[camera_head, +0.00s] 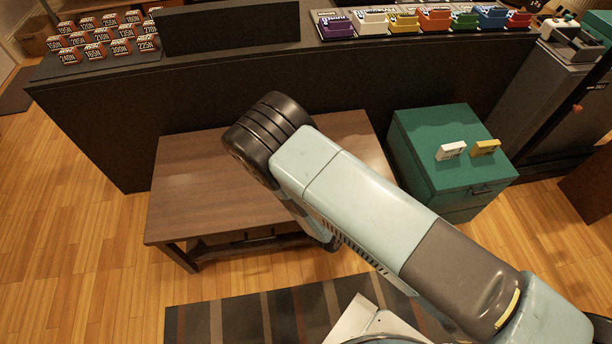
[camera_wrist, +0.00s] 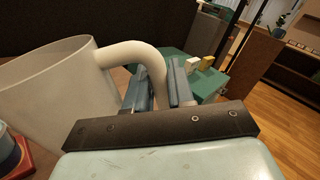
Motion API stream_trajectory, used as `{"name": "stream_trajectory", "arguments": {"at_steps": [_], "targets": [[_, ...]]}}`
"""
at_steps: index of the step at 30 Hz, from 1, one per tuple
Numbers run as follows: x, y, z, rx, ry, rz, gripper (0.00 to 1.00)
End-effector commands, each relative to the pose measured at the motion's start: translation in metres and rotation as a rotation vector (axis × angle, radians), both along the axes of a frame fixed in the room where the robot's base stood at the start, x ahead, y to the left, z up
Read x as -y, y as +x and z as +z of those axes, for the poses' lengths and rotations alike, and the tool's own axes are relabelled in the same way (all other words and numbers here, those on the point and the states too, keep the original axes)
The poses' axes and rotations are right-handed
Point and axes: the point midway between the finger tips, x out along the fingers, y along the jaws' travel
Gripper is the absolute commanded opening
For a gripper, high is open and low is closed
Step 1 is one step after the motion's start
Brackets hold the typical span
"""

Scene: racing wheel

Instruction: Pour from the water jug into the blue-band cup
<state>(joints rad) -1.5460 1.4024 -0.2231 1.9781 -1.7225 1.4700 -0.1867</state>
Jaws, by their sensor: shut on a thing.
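The water jug (camera_wrist: 60,95) is large, off-white and tilted in the wrist view, filling the left side. Its thick curved handle (camera_wrist: 140,55) reaches toward my gripper (camera_wrist: 160,82). My gripper is shut on that handle. The jug's inside and any water are not visible. At the lower left edge of the wrist view, a pale rounded thing with a blue band, likely the blue-band cup (camera_wrist: 8,150), is partly cut off. It is on a red base (camera_wrist: 20,166), below and beside the jug. In the head view my arm hides the gripper, and neither jug nor cup shows.
A brown wooden table (camera_head: 200,185) stands before a long dark counter (camera_head: 110,120). A green cabinet (camera_head: 440,125) with a white block (camera_head: 450,151) and a yellow block (camera_head: 485,147) on top is to its right. A striped rug (camera_head: 240,322) lies in front.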

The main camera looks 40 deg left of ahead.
Motion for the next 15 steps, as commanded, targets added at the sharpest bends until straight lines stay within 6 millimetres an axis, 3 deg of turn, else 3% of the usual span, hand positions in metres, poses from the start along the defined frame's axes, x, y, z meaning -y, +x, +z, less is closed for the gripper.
{"name": "stream_trajectory", "arguments": {"at_steps": [15], "targets": [[0.029, 0.007, -0.028, -0.073, 0.306, -0.001, 0.00]]}}
